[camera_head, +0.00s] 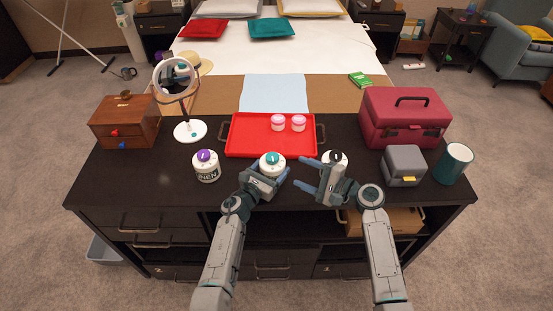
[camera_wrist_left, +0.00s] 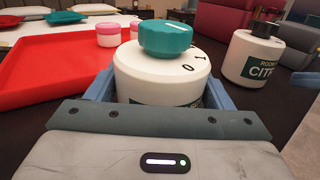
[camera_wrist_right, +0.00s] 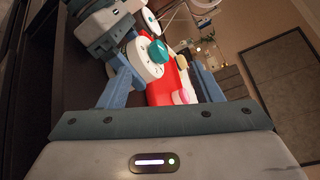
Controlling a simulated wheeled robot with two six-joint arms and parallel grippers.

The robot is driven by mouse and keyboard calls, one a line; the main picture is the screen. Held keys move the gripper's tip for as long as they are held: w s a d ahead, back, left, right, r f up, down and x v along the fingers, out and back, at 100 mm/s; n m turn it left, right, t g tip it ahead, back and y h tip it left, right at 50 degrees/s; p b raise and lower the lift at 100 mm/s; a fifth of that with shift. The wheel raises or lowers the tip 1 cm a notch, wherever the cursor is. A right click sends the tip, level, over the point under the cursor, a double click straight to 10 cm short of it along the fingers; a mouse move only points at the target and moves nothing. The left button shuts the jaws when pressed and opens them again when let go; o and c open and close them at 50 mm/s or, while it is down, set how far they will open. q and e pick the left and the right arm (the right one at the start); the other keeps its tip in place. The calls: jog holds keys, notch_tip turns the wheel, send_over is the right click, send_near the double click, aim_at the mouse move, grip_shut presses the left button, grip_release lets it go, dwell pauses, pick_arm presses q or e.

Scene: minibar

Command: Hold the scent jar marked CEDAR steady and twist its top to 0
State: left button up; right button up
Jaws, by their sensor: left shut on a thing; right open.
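A white scent jar with a teal top (camera_head: 272,161) stands in front of the red tray. My left gripper (camera_head: 268,176) is shut around its body, and it fills the left wrist view (camera_wrist_left: 165,75). The digits 0 and 1 show on its shoulder beside the teal knob (camera_wrist_left: 165,38). Its label is mostly hidden, so I cannot read CEDAR. My right gripper (camera_head: 304,174) is open just right of this jar, fingers pointing at it. In the right wrist view the teal knob (camera_wrist_right: 158,51) lies between and beyond the fingers, apparently untouched.
A purple-topped jar (camera_head: 206,166) stands left, its label ending in NEN. A black-topped jar (camera_wrist_left: 255,55) reading CIT stands close behind my right gripper. The red tray (camera_head: 240,145) holds two pink-lidded jars (camera_head: 278,122). A grey box (camera_head: 404,166) and teal cup (camera_head: 454,163) stand right.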

aim_at(277, 160)
jog(key=w+a+m, duration=0.2)
jog(key=m, duration=0.2)
jog(key=w+a+f+m+t, duration=0.1)
jog(key=w+a+m, duration=0.2)
jog(key=m, duration=0.1)
jog(key=w+a+f+m, duration=0.1)
jog(key=w+a+m, duration=0.1)
jog(key=m, duration=0.3)
jog(key=shift+w+a+y, duration=0.2)
jog(key=shift+a+y, duration=0.1)
jog(key=shift+a, duration=0.25)
jog(key=c, duration=1)
jog(key=shift+s+a+m+t+h, duration=0.1)
jog(key=shift+m+t+h, duration=0.5)
jog(key=shift+m+t, duration=0.3)
jog(key=shift+t, duration=0.3)
